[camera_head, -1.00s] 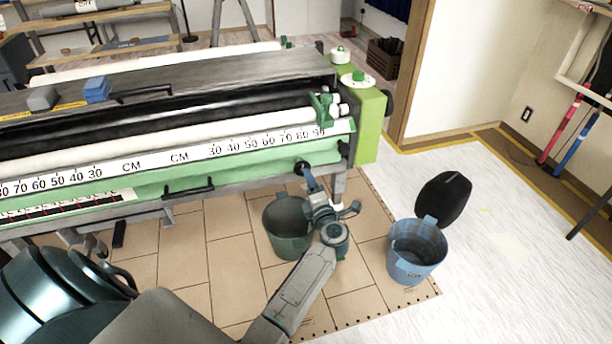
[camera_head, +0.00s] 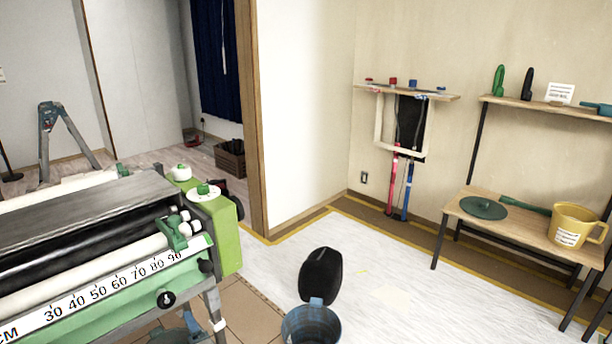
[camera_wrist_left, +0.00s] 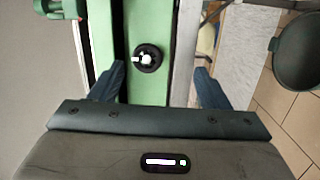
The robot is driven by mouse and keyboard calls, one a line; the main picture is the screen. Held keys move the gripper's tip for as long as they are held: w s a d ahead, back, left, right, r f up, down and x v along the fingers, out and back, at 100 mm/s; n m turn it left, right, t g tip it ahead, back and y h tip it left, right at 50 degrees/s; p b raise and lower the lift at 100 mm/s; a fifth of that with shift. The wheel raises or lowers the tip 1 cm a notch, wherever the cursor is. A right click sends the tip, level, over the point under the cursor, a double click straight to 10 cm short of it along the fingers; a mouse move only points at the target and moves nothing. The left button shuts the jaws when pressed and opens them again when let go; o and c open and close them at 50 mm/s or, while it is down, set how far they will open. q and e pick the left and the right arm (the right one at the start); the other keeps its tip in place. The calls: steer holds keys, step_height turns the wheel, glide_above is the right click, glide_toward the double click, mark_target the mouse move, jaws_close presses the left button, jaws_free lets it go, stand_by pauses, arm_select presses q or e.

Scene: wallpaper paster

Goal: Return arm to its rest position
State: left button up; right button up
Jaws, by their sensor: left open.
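My left gripper (camera_wrist_left: 158,88) is open in the left wrist view, with one blue-grey finger on each side. Nothing is held between the fingers. A black round knob (camera_wrist_left: 149,58) with a white centre, on the machine's green side, lies ahead of the gap between them. In the head view the same knob (camera_head: 166,299) is on the front of the green wallpaper paster (camera_head: 228,240). Only a small bluish part of my left gripper (camera_head: 188,322) shows there, at the bottom edge just below the knob. The rest of the arm is out of frame. My right gripper is not in view.
A blue bucket (camera_head: 311,328) stands on the floor beside a black rounded object (camera_head: 320,275). A wooden shelf (camera_head: 520,225) with a yellow jug (camera_head: 572,226) stands at the right. A dark green bucket (camera_wrist_left: 305,50) is at the right in the wrist view.

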arm_select(q)
steer(key=s+d+f+m+g+h+p, duration=0.1)
steer(key=s+d+f+m+h, duration=0.1)
steer(key=s+f+m+h, duration=0.45)
steer(key=s+d+f+m+h+p, duration=0.1)
steer(key=s+d+f+m+p, duration=0.15)
steer(key=f+m, duration=0.55)
steer(key=s+d+f+m+g+h, duration=0.1)
steer(key=s+d+f+m+h, duration=0.25)
steer(key=s+f, duration=0.45)
steer(key=s+a+f+m+g+p, duration=0.1)
steer(key=s+f, duration=0.4)
steer(key=s, duration=0.5)
steer(key=s+a+f+m+g+p, duration=0.1)
steer(key=s+a+f+m+g, duration=0.2)
steer(key=s+f+g, duration=0.3)
steer(key=s+a+f+m+g, duration=0.2)
steer(key=s+f+m+g, duration=0.1)
steer(key=s, duration=1.1)
step_height(320, 180, down, 3)
steer(key=shift+r+m+g+p, duration=0.15)
steer(key=shift+m+g+p, duration=0.15)
steer(key=shift+m+p, duration=0.15)
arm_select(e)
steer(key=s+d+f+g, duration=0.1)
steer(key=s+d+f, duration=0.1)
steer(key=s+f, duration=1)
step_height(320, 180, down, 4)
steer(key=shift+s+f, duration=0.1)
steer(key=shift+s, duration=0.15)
